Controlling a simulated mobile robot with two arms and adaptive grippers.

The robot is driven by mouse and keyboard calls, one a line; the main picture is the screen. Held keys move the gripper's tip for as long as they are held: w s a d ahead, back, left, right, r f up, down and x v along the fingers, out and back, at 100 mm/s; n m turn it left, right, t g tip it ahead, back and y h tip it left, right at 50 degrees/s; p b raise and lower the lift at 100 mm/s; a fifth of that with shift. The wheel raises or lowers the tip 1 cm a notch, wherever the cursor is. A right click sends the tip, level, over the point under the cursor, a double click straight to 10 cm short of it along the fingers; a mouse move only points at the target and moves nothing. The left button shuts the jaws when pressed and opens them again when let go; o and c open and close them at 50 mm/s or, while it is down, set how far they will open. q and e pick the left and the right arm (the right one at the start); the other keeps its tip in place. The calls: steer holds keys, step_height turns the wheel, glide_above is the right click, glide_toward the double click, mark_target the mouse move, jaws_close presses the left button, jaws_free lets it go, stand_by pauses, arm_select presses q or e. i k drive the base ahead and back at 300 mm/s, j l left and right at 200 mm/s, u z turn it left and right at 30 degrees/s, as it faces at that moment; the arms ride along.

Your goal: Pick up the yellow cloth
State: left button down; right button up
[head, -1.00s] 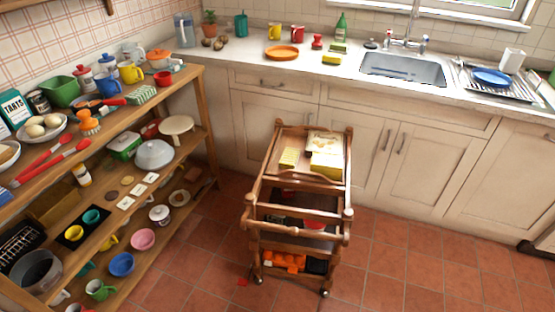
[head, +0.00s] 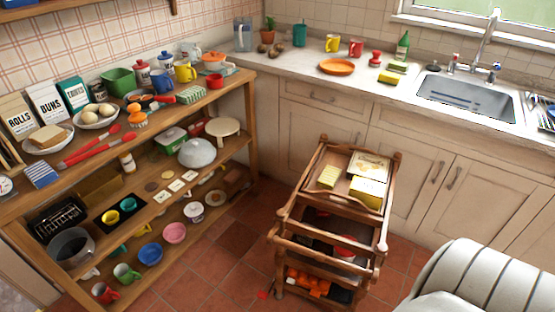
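A small pale yellow folded piece with a faint pattern, which may be the yellow cloth (head: 328,176), lies on the top tray of the wooden cart (head: 384,225). Beside it on the tray are a yellow box-like item (head: 366,191) and a flat cream-and-yellow packet (head: 369,164). Another small yellow block, perhaps a sponge or cloth (head: 391,77), lies on the counter left of the sink. I cannot tell for certain which of these is the cloth. Neither gripper is in view.
A wooden shelf (head: 237,80) full of kitchenware stands left of the cart. The counter with the sink (head: 465,97) runs behind. Tiled floor (head: 225,262) lies between shelf and cart. A white ribbed shape fills the lower right; I cannot tell whether it is my own part.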

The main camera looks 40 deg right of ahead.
mark_target(328, 178)
steer(key=l+u, duration=0.2)
steer(key=l, duration=0.2)
steer(key=k+l+u, duration=0.15)
steer(key=l, duration=0.25)
steer(key=k+l+u, duration=0.2)
steer(key=l, duration=0.2)
steer(key=l+u, duration=0.15)
steer(key=l, duration=0.25)
steer(key=k+l+u, duration=0.2)
steer(key=l, duration=0.15)
steer(key=k+l+u, duration=0.2)
steer(key=l, duration=0.15)
